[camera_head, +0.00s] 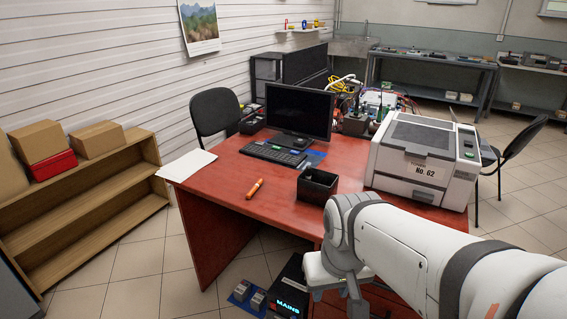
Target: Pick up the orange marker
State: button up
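The orange marker (255,188) lies on the red-brown desk (224,172), near its front edge and left of a black open box. It lies at a slant and nothing touches it. My white arm reaches in from the lower right and bends down in front of the desk. I cannot make out my gripper's fingers in this view. The marker is apart from my arm, to its left.
The black box (317,185) stands right of the marker. Behind are a keyboard (273,154) and monitor (298,110). White paper (186,165) overhangs the desk's left edge. A large printer (424,160) fills the right side. The desk around the marker is clear.

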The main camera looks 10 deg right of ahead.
aim_at(259, 183)
jog(key=u, duration=0.4)
jog(key=i, duration=0.25)
jog(key=u, duration=1.6)
jog(key=i, duration=2.25)
